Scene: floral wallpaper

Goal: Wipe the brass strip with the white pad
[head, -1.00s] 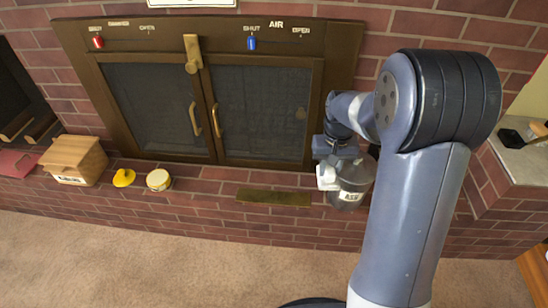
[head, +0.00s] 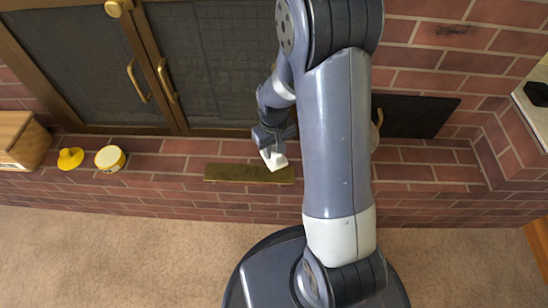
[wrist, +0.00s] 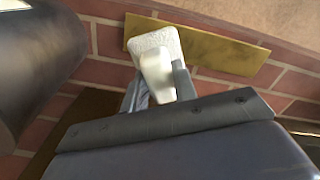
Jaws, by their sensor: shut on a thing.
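My gripper (head: 270,148) is shut on the white pad (head: 274,160) by its raised grip. In the wrist view, the pad (wrist: 153,42) overlaps one end of the brass strip (wrist: 222,52), and my fingers (wrist: 158,82) are on either side of the grip. In the head view, the brass strip (head: 235,173) lies flat on the brick ledge below the fireplace doors. The pad is at the right part of its back edge. I cannot tell whether the pad presses on the strip. My arm hides nothing of the strip's left part.
A yellow-and-white tin (head: 110,159), a yellow lid-like object (head: 70,159) and a wooden box (head: 20,142) stand left on the brick ledge (head: 160,170). A dark rounded body (wrist: 40,60), probably the ash can, is close beside my gripper. A black panel (head: 415,116) stands right.

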